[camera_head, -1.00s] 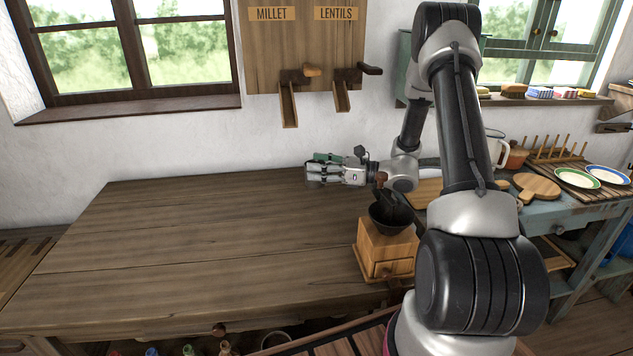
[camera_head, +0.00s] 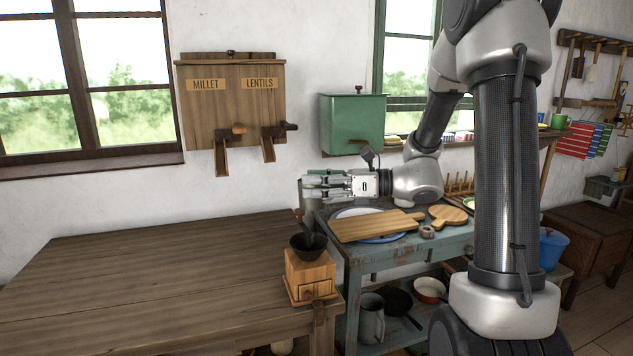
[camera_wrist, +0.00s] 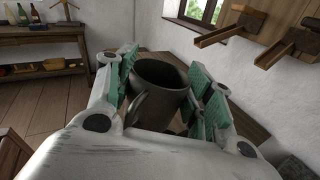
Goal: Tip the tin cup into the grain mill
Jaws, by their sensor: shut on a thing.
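The tin cup (camera_wrist: 163,78) is dark grey and sits between the green-padded fingers of my gripper in the wrist view. Its open mouth faces up and its handle is on the side towards the camera. It looks roughly upright. The grain mill (camera_head: 310,274), a wooden box with a dark hopper and crank on top, stands at the right end of the wooden table. My gripper appears above and behind the mill; how far is hard to tell.
The wooden table (camera_head: 170,275) is otherwise clear. A blue side table (camera_head: 455,240) on the right bears a cutting board (camera_head: 372,225) and a plate. Millet and lentils dispensers (camera_head: 232,100) and a green box (camera_head: 353,122) hang on the wall behind.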

